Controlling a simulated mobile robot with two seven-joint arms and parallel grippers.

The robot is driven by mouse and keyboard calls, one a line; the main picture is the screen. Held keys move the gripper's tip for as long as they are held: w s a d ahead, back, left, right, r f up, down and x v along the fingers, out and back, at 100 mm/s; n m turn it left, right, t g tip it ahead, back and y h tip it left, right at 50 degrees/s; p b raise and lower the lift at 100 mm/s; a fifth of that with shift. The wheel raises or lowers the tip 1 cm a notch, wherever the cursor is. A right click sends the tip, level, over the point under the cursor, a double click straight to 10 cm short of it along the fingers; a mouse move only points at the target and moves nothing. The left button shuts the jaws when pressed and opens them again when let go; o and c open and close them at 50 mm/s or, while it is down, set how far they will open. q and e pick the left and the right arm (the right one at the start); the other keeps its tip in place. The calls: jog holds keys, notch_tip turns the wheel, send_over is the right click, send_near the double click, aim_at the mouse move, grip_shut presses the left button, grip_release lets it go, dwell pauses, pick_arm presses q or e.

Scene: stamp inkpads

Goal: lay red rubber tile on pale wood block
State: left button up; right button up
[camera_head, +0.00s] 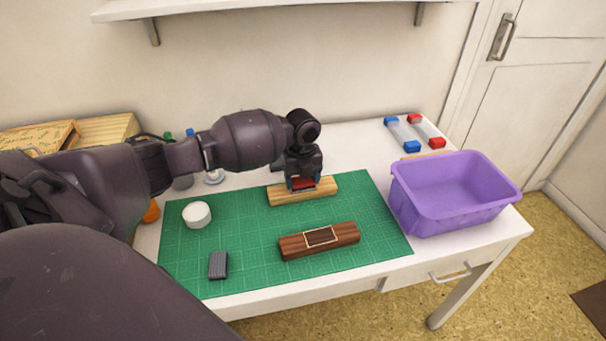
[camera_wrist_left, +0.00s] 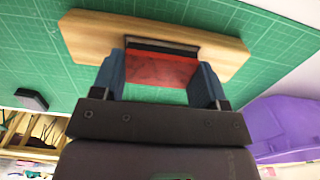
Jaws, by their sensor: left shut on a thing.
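The pale wood block (camera_head: 322,192) lies on the green cutting mat, and it also shows in the left wrist view (camera_wrist_left: 88,37). My left gripper (camera_head: 303,187) is over the block, pointing down. It is shut on the red rubber tile (camera_head: 304,183); in the left wrist view the tile (camera_wrist_left: 160,69) sits between the two blue fingertips, with a dark strip along its far edge. The tile is at the middle of the block's length; I cannot tell whether it touches the block. My right gripper is not in view.
A dark wood block (camera_head: 345,236) with an outlined rectangle lies nearer on the green mat (camera_head: 250,272). A grey ridged piece (camera_head: 218,265) and a white round container (camera_head: 197,214) are at the left. A purple bin (camera_head: 455,215) stands right of the mat.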

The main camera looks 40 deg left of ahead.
pick_arm(q)
jog(key=shift+f, duration=0.1)
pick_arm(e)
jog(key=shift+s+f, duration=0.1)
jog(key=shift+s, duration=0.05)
pick_arm(q)
jog(key=o, duration=1)
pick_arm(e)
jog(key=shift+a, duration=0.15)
pick_arm(q)
notch_tip(320, 180, up, 6)
jog(key=shift+r+p, duration=0.15)
jog(key=shift+p, duration=0.45)
notch_tip(320, 180, up, 5)
jog(key=shift+f+p, duration=0.2)
jog(key=shift+p, duration=0.15)
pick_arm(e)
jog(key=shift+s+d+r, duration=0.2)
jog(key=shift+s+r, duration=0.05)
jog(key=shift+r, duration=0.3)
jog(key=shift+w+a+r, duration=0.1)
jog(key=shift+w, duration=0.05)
